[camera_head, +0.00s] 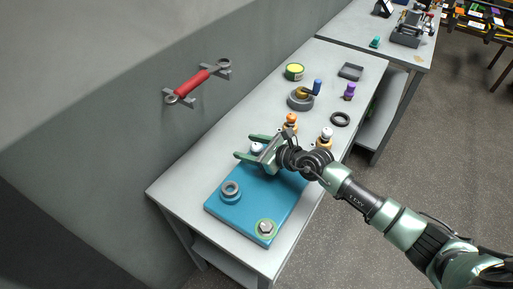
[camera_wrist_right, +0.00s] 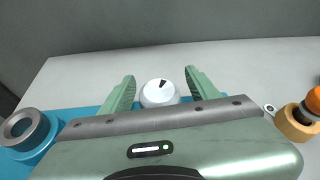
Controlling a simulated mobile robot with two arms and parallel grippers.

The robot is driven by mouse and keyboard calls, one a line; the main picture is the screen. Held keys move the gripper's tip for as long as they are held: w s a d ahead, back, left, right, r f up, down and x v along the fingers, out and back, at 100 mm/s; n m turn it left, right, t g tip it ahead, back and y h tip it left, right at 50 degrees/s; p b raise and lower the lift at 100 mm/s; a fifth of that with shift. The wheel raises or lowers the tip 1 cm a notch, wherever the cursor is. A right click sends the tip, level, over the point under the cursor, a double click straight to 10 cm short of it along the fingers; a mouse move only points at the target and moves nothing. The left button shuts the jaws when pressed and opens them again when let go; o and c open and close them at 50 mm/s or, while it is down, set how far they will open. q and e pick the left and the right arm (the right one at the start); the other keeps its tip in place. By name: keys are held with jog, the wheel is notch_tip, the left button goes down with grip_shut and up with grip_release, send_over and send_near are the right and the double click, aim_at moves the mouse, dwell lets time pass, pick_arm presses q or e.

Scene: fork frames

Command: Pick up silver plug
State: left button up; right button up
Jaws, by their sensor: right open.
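A pale, silver-white round piece with a dark mark on top (camera_head: 257,148) sits at the far end of the blue board (camera_head: 238,209). It also shows in the wrist view (camera_wrist_right: 159,93), between my right gripper's fingers. My right gripper (camera_head: 245,146) is open, with one green finger on each side of this piece; I cannot tell whether they touch it. Another silver-topped plug (camera_head: 326,132) stands in a tan base just right of my wrist. I cannot tell for certain which one is the silver plug. My left gripper is not in view.
An orange-topped plug (camera_head: 291,118) stands close behind my gripper. A grey ring (camera_head: 231,188) and a hex piece (camera_head: 266,227) sit on the board. A wall borders the left.

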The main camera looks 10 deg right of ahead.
grip_shut()
